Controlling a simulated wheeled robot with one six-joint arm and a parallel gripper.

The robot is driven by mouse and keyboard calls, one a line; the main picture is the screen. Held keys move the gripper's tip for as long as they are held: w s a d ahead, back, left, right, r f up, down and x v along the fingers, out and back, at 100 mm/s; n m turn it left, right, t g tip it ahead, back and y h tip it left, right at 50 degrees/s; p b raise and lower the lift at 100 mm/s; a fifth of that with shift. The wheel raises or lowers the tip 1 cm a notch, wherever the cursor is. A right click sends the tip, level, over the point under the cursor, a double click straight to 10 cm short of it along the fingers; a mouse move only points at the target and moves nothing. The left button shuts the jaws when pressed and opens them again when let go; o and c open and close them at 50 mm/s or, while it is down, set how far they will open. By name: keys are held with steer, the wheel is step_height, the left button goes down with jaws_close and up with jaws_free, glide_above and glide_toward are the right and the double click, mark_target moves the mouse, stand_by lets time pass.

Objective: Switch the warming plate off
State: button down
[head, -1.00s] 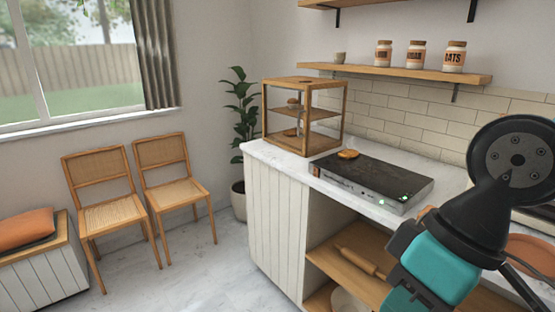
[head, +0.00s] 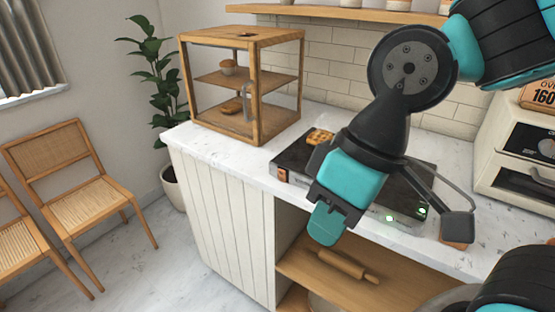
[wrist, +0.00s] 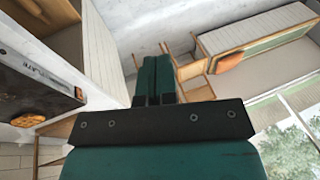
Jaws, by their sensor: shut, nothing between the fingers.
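The warming plate (head: 292,158) is a flat dark slab with a metal front, on the white counter. My arm hides its middle. Small green-lit spots (head: 421,211) show at the right end of its front; I cannot make out the switch's exact form. A waffle (head: 320,136) lies on its far left part. My gripper (head: 325,224) is shut and empty, in front of the plate's front edge, left of the lit spots and apart from them. In the wrist view the shut fingers (wrist: 153,80) point away from the plate (wrist: 38,88), which lies at the left.
A wooden display case (head: 258,130) with pastries stands on the counter to the left. An oven-like machine (head: 522,155) stands at the right. A rolling pin (head: 346,265) lies on the open shelf below. Chairs (head: 85,180) stand at the left; floor lies between.

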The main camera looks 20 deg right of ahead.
steer(key=shift+w, duration=0.1)
steer(key=w+a+f+t+h+p, duration=0.1)
steer(key=w+f+h, duration=0.3)
steer(key=w, duration=0.9)
steer(key=w+f+t+h+p, duration=0.2)
steer(key=w+f+h, duration=0.2)
steer(key=w, duration=0.9)
steer(key=shift+a+f, duration=0.15)
steer(key=shift+a, duration=0.2)
steer(key=shift+f, duration=0.1)
